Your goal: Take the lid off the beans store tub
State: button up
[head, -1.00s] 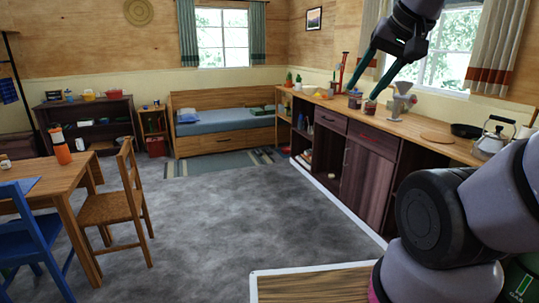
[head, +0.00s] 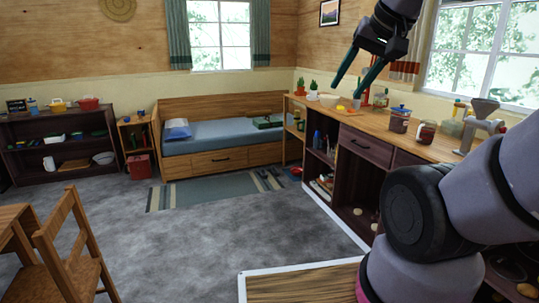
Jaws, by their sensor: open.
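Two lidded containers stand upright on the wooden counter (head: 370,122) at the right. No label is readable, so I cannot tell which one holds beans. My gripper (head: 346,92) is open and empty, with its two long dark green fingers pointing down and left. In the picture it is left of and above both containers, in front of the counter's far end.
A grinder-like grey device (head: 480,122) stands right of the jars. Potted cacti (head: 312,88), a white bowl (head: 329,100) and small items crowd the counter's far end. A wooden chair (head: 70,245) stands at lower left. The grey floor (head: 210,240) in the middle is clear.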

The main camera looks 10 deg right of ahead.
aim_at(401, 109)
jog(key=i+z, duration=0.1)
jog(key=i, duration=0.45)
jog(key=i+j+z, duration=0.1)
jog(key=i, duration=0.45)
jog(key=i+j+z, duration=0.1)
jog(key=i, duration=0.45)
jog(key=i+j+z, duration=0.1)
jog(key=i, duration=0.45)
jog(key=i+l+z, duration=0.1)
jog(key=i+z, duration=0.85)
jog(key=i+j+z, duration=0.45)
jog(key=i+l, duration=0.1)
jog(key=i, duration=0.05)
